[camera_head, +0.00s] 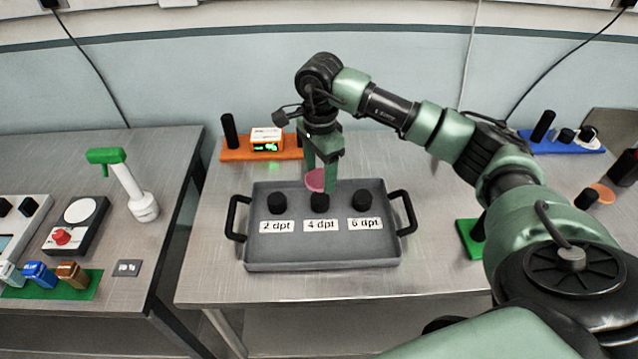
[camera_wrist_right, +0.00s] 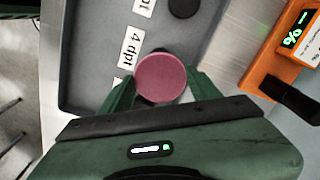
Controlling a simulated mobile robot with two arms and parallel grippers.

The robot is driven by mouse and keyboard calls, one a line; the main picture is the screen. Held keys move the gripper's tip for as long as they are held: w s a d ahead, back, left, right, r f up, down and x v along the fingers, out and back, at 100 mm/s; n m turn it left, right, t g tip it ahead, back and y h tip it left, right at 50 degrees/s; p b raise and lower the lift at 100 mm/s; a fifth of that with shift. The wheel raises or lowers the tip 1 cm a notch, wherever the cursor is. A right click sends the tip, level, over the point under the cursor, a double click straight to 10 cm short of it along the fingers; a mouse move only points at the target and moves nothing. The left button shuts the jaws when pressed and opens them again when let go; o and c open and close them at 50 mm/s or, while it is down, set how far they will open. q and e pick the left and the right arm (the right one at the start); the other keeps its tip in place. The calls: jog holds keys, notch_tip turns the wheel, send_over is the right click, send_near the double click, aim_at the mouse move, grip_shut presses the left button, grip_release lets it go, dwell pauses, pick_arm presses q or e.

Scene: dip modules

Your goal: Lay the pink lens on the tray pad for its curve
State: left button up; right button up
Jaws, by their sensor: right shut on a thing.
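The pink lens (camera_head: 316,180) is a small round disc between the fingertips of my right gripper (camera_head: 326,182). It also shows in the right wrist view (camera_wrist_right: 161,79), face toward the camera. My right gripper is shut on it, above the back part of the grey tray (camera_head: 270,254). The tray has three black round pads, labelled 2 dpt (camera_head: 277,208), 4 dpt (camera_head: 319,203) and 6 dpt (camera_head: 362,200). The lens appears just behind and above the 4 dpt pad; the wrist view shows it partly covering that pad. The left gripper is not in view.
An orange base with a lit display (camera_head: 267,142) stands behind the tray. The tray has black handles (camera_head: 238,218) at both sides. A green block (camera_head: 470,238) is at right, and a blue base (camera_head: 562,141) at back right. A second table (camera_head: 130,290) stands at left.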

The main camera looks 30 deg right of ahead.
aim_at(319, 178)
jog(key=shift+f, duration=0.75)
notch_tip(319, 178, down, 4)
jog(key=shift+r+p, duration=0.25)
jog(key=shift+p, duration=0.3)
jog(key=shift+f, duration=0.2)
jog(key=shift+f, duration=0.2)
jog(key=o, duration=1.4)
jog(key=shift+r, duration=0.1)
jog(key=shift+o, duration=0.2)
